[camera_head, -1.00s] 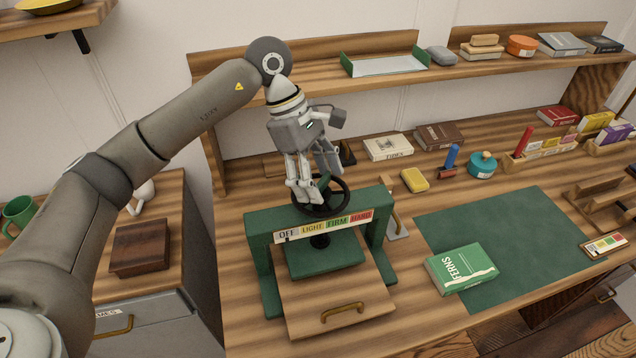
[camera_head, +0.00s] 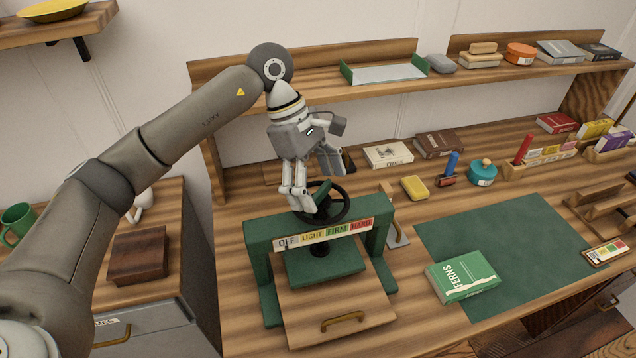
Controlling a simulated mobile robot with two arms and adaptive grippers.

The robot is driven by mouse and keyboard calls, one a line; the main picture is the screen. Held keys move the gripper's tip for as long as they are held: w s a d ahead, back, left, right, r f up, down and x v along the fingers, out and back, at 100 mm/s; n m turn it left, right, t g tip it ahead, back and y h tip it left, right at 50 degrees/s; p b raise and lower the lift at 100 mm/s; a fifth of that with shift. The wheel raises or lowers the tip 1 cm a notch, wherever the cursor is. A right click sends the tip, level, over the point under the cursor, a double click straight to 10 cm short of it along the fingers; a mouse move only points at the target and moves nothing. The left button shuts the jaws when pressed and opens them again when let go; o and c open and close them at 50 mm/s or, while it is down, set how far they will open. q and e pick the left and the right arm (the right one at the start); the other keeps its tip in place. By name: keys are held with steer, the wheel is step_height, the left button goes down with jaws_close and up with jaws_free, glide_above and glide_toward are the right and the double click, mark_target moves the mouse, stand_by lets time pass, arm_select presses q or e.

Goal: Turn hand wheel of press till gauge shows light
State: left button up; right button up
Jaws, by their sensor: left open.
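The green press (camera_head: 258,235) stands on the bench with a black hand wheel (camera_head: 343,207) on top. Its gauge strip (camera_head: 325,234) reads OFF, LIGHT, FIRM, HARD from left to right; I cannot make out a pointer on it. A green pressing plate (camera_head: 325,263) sits under the crossbar, over a wooden board with a brass handle (camera_head: 343,319). My left gripper (camera_head: 308,203) is open, pointing down at the left part of the wheel, with its fingers overlapping the rim; I cannot tell whether they touch. My right gripper is not in view.
A green FERNS book (camera_head: 462,275) lies on the green mat (camera_head: 530,235) to the right. A yellow block (camera_head: 415,187), a blue-handled tool (camera_head: 450,168) and a teal round container (camera_head: 482,173) stand behind the mat. A shelf (camera_head: 300,91) runs above the bench.

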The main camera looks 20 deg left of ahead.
arm_select(q)
steer(key=shift+r, duration=0.1)
steer(key=v, duration=1.1)
steer(key=shift+a+r, duration=0.3)
steer(key=shift+r, duration=0.05)
stand_by(0.7)
